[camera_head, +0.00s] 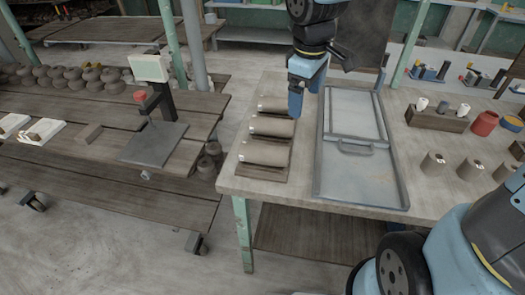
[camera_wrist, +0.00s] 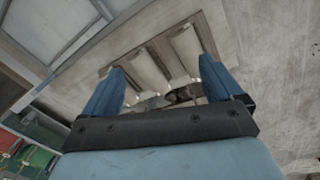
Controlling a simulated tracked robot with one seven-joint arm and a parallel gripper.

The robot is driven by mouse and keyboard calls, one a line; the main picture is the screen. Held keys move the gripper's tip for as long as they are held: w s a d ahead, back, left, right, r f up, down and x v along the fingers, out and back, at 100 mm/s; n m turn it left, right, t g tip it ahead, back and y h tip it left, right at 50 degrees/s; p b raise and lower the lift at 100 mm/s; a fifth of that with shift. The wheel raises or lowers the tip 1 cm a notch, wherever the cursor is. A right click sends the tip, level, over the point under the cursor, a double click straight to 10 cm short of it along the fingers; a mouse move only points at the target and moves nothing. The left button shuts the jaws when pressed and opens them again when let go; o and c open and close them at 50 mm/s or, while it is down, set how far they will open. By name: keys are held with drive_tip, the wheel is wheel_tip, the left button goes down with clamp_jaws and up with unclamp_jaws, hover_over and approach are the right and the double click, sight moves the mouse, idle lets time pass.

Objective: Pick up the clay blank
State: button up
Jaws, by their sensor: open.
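Several brown-grey cylindrical clay blanks lie side by side on a dark wooden rack (camera_head: 283,178) on the workbench: a far blank (camera_head: 273,104), a middle blank (camera_head: 268,127) and a near blank (camera_head: 262,153). My gripper (camera_head: 295,112) is above the right ends of the far and middle blanks and partly covers them. In the wrist view my gripper (camera_wrist: 162,64) shows its two blue fingers spread, with nothing held. Clay blanks (camera_wrist: 148,70) lie beyond and between the fingers there. I cannot tell the exact height of the fingers above them.
A grey metal tray (camera_head: 335,186) with a handle lies right of the rack. Clay cylinders (camera_head: 433,165), a wooden holder (camera_head: 436,120) and a red jar (camera_head: 484,123) stand farther right. Left, across a gap, a shelf (camera_head: 90,172) carries a scale (camera_head: 155,143) and several pots.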

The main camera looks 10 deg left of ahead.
sight(264, 147)
drive_tip(key=a+f+n+g, duration=0.1)
drive_tip(key=a+f+n, duration=0.35)
drive_tip(key=a, duration=0.45)
drive_tip(key=f, duration=0.9)
drive_tip(key=shift+s+d, duration=0.2)
drive_tip(key=shift+s, duration=0.15)
drive_tip(key=shift+w+a+f, duration=0.15)
drive_tip(key=shift+w+f, duration=0.05)
drive_tip(key=shift+f, duration=1.1)
drive_tip(key=shift+w+a+f, duration=0.15)
drive_tip(key=shift+f, duration=1.1)
drive_tip(key=shift+c, duration=0.3)
clamp_jaws()
